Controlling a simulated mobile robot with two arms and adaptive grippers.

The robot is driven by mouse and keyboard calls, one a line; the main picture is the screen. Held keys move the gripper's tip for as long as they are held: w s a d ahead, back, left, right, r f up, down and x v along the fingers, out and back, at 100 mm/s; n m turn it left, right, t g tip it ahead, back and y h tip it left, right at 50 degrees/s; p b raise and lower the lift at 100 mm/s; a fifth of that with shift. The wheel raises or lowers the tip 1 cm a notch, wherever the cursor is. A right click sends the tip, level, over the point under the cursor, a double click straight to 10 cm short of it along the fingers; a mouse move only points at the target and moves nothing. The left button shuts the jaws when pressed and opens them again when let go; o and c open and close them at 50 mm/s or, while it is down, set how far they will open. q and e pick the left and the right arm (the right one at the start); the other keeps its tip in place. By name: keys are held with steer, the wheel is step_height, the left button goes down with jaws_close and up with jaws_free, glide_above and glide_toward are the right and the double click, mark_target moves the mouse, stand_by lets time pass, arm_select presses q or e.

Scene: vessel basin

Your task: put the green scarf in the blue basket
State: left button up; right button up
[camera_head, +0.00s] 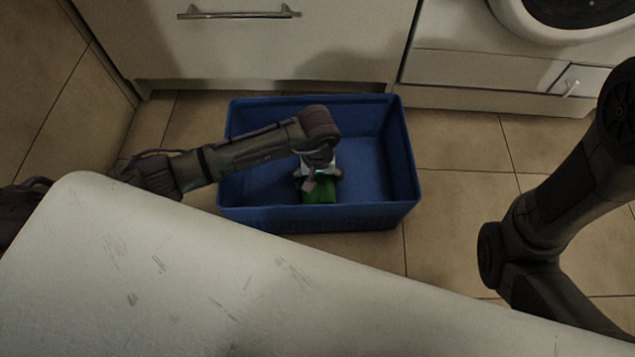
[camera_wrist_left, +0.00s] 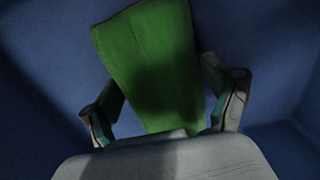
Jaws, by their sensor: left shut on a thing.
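The blue basket (camera_head: 385,150) stands on the tiled floor in the head view. My left arm reaches over its left wall, and my left gripper (camera_head: 318,184) points down inside it. The green scarf (camera_head: 319,191) shows just below that gripper, partly hidden by it. In the left wrist view the scarf (camera_wrist_left: 150,55) is a green folded piece between the two fingers of my left gripper (camera_wrist_left: 170,105), which is shut on it. Blue basket walls (camera_wrist_left: 50,60) surround it there. Whether the scarf touches the basket floor I cannot tell. My right gripper is out of view.
A white cabinet with a drawer handle (camera_head: 240,13) stands behind the basket. A washing machine (camera_head: 570,20) is at the back right. A pale scratched surface (camera_head: 200,270) fills the foreground. Bare tiles (camera_head: 455,190) lie right of the basket.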

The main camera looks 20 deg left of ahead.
mark_target(317, 178)
arm_select(q)
steer(key=shift+r, duration=0.15)
steer(key=o, duration=1.3)
steer(key=shift+f, duration=0.2)
steer(key=shift+c, duration=0.2)
steer(key=shift+r, duration=0.1)
step_height(317, 178, up, 12)
steer(key=p, duration=0.8)
